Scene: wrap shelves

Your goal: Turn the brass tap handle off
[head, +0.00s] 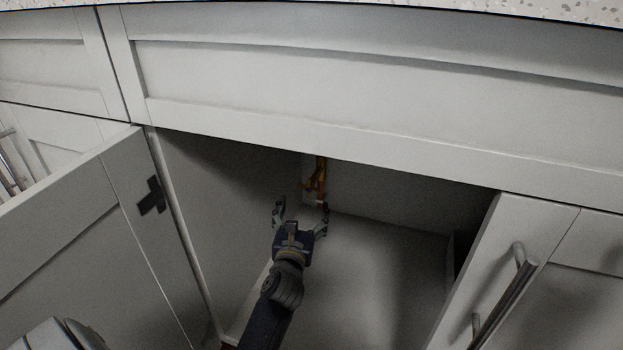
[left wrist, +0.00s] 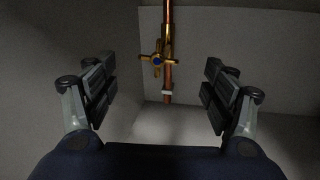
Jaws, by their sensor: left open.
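The brass tap handle (left wrist: 157,60) is a cross-shaped knob with a dark blue centre, on an upright copper pipe (left wrist: 168,18) at the back of the cabinet. In the head view the tap (head: 316,184) shows small and partly cut off above by the cabinet's front rail. My left gripper (head: 300,211) is inside the cabinet, open and empty. In the left wrist view its fingers (left wrist: 158,88) stand wide apart on either side of the tap, with the handle beyond them and not touched. My right gripper is not in view.
The cabinet's left door (head: 95,235) stands open; a right-hand door (head: 505,270) with a bar handle borders the opening. The front rail (head: 330,155) runs above the arm. The cabinet floor (head: 365,275) is clear, and the left side wall (head: 225,200) is close to the gripper.

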